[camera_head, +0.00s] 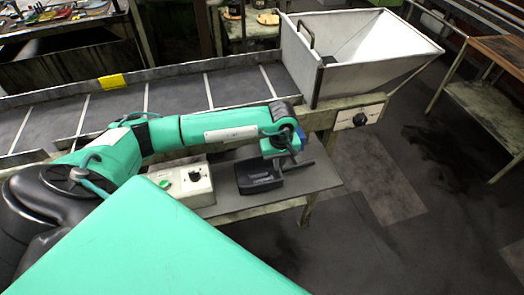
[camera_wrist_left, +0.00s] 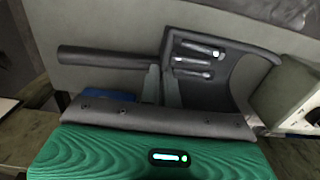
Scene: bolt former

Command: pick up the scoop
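The scoop (camera_head: 258,177) is dark grey and lies on the grey table beside the control box, its handle pointing right. In the left wrist view, the scoop body (camera_wrist_left: 222,88) holds several metal bolts, and its round handle (camera_wrist_left: 110,57) points left. My left gripper (camera_head: 283,152) is over the scoop, pointing down. In the left wrist view its fingers (camera_wrist_left: 161,85) are close together with a narrow gap, where the handle meets the body. I cannot tell whether they grip it. My right gripper is out of view.
A control box (camera_head: 183,185) with a green button and black knob stands left of the scoop. A conveyor (camera_head: 180,92) runs behind, ending at a white hopper (camera_head: 385,45). The table's right edge is close to the scoop handle. Open floor lies to the right.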

